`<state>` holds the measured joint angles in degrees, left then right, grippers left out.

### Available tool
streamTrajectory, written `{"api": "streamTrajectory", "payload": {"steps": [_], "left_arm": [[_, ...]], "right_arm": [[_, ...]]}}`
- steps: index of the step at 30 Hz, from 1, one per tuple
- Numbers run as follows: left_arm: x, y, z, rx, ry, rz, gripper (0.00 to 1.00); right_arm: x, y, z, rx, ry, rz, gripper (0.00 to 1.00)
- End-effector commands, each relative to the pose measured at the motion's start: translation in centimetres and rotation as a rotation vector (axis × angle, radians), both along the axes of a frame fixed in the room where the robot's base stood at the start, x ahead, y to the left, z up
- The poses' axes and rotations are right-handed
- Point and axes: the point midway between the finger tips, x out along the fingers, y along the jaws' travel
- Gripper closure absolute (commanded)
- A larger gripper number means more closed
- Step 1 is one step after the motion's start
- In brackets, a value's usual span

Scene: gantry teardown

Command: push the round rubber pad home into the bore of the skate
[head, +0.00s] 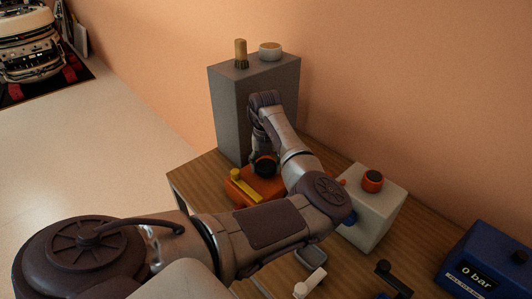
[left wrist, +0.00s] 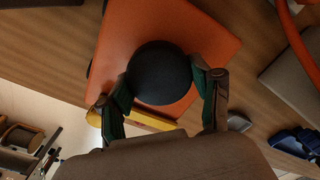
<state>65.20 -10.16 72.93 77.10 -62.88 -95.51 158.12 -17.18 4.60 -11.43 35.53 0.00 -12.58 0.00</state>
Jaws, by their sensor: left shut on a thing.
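The skate is an orange block (head: 277,187) on the wooden bench, with a yellow lever (head: 245,188) along its near left side. In the left wrist view its flat orange top (left wrist: 135,28) fills the upper middle. The round rubber pad (left wrist: 160,72) is a black disc over that top. My left gripper (head: 264,163) points down above the skate, its two fingers closed on opposite sides of the pad. The bore is hidden beneath the pad, so I cannot tell how deep the pad sits. My right gripper is not in view.
A tall grey cabinet (head: 231,107) stands close behind the skate, with a brass fitting and a round tin on top. A pale box (head: 372,215) with an orange-red knob stands to the right. A blue gauge box (head: 487,267) reads 0 bar. Small levers lie at the front.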

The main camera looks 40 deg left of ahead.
Motion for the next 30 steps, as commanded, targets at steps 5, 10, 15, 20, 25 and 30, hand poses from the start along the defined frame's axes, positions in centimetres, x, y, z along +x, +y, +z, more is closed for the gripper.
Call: {"api": "streamTrajectory", "payload": {"steps": [5,10,15,20,25,30], "left_arm": [[-0.1,-0.1,-0.2,-0.002,0.002,0.000,0.78],[-0.1,-0.1,-0.3,-0.002,0.002,0.000,0.78],[-0.1,-0.1,-0.7,-0.003,0.003,-0.001,0.78],[-0.1,-0.1,-1.3,-0.003,0.004,0.000,0.77],[-0.1,-0.1,-1.8,-0.003,0.004,0.000,0.78],[-0.1,-0.1,-2.0,-0.004,0.005,0.000,0.24]], "right_arm": [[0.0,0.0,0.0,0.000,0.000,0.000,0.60],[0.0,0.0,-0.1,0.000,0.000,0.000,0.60],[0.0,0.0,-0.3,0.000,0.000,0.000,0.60],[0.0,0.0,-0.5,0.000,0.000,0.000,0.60],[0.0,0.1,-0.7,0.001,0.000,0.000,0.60],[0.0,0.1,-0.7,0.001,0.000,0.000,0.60]]}}
